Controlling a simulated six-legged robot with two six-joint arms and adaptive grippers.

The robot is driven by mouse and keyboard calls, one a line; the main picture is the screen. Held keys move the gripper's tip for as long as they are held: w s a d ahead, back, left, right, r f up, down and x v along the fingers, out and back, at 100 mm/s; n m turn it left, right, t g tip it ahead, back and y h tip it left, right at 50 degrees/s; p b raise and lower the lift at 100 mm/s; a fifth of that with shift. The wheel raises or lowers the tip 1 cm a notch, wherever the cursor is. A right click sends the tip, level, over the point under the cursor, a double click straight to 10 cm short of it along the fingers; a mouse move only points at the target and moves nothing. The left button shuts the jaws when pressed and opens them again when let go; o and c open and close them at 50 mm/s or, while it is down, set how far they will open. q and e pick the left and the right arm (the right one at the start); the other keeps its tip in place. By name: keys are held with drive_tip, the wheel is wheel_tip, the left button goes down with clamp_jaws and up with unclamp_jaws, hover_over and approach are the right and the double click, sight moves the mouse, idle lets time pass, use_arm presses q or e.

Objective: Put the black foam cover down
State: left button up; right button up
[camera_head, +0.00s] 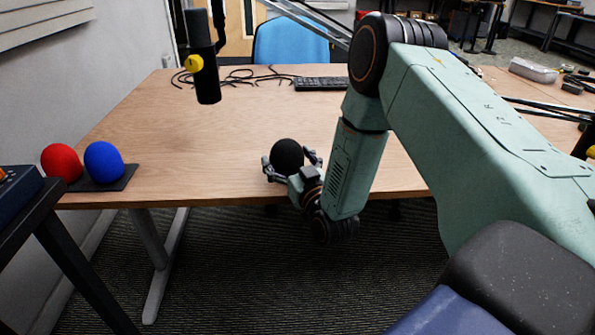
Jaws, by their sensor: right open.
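The black foam cover (287,153) is a dark round ball near the front edge of the wooden table. My right gripper (290,167) is open, with its fingers on either side of the cover. The palm and wrist are on the near side, over the table's front edge. The cover's lower part is hidden by the gripper, so I cannot tell whether it rests on the tabletop or whether the fingers touch it. My left gripper is not in view.
A red foam cover (62,163) and a blue foam cover (104,162) sit on a black mat (125,180) at the table's left front. A black microphone (206,70) hangs at the back left. Cables (240,77) and a keyboard (320,83) lie behind. The middle tabletop is clear.

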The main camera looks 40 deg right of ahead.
drive_tip(key=s+a+f+p, duration=0.1)
drive_tip(key=s+a, duration=0.1)
drive_tip(key=s, duration=0.9)
drive_tip(key=shift+s, duration=0.4)
drive_tip(key=w, duration=0.4)
drive_tip(key=w+d+b, duration=0.1)
drive_tip(key=w, duration=0.3)
drive_tip(key=w+d+r, duration=0.1)
drive_tip(key=w, duration=0.3)
drive_tip(key=shift+r, duration=0.55)
drive_tip(key=shift+s+r+p, duration=0.15)
drive_tip(key=shift+r+p, duration=0.15)
drive_tip(key=shift+r, duration=0.2)
drive_tip(key=shift+f, duration=0.15)
